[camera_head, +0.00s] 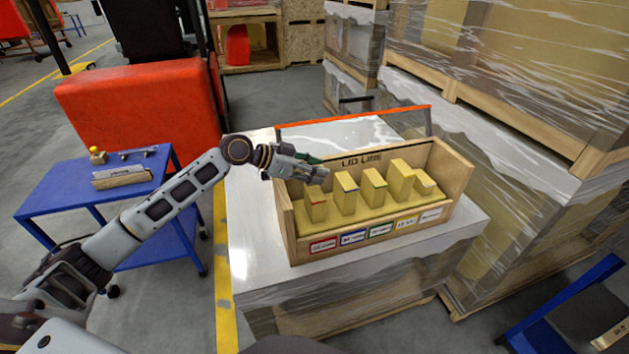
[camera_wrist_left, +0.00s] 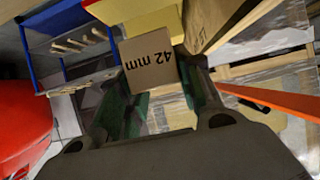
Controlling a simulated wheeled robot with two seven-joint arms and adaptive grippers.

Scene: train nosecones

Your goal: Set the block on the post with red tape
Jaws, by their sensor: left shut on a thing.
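My left gripper (camera_head: 308,164) is shut on a small brown block (camera_head: 317,175). In the left wrist view the block (camera_wrist_left: 150,62) shows "42 mm" upside down between the green-padded fingers (camera_wrist_left: 160,88). The block is over or close to the post with red tape (camera_head: 316,208), at the left end of a row of yellow posts in an open wooden box (camera_head: 290,222). I cannot tell whether block and post touch. Posts with blue tape (camera_head: 346,196) and green tape (camera_head: 374,192) stand to the right. My right gripper is not in view.
More yellow posts (camera_head: 401,180) stand at the row's right end. Coloured labels (camera_head: 380,231) line the box front. The box's back wall rises behind the posts. A blue cart (camera_head: 60,195) stands left, and wrapped crates (camera_head: 520,130) stand right.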

